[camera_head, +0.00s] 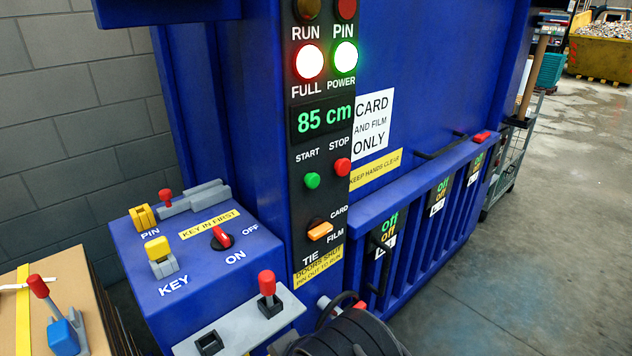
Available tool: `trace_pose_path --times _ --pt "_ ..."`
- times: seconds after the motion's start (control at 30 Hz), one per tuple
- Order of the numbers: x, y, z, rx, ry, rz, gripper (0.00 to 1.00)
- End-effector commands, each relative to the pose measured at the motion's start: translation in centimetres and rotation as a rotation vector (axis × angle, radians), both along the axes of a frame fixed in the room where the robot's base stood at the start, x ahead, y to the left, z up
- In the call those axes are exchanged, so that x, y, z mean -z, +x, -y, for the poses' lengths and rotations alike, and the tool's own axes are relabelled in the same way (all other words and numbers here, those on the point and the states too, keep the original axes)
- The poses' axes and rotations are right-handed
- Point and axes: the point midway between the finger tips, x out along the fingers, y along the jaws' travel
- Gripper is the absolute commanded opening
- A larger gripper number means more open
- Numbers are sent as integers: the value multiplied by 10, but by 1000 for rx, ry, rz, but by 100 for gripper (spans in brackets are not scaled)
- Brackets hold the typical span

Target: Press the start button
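The green start button (312,180) is on the black control strip of a blue machine, under the label START. The red stop button (342,167) is just to its right. Nothing touches or covers the start button. A black rounded part at the bottom centre looks like part of my arm, well below the button. My gripper's fingers do not show. The FULL lamp (309,62) glows red-white and the POWER lamp (345,57) glows green-white. The RUN lamp (307,8) and PIN lamp (346,8) look dim. The display (323,118) reads 85 cm.
An orange card/film selector (320,232) is below the buttons. A blue key box (200,257) with a red switch (221,238) and a grey plate (237,327) with a red-handled lever (267,284) jut out at left. Cardboard (98,318) is bottom left. Floor at right is open.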

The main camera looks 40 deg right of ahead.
Motion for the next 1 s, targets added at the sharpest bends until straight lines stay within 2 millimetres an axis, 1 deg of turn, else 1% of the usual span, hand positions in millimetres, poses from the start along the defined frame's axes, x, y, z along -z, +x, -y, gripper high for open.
trace_pose_path --times 0.03,0.27,1.0 --pt "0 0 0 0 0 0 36" --pt "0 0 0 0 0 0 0" --pt "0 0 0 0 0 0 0"
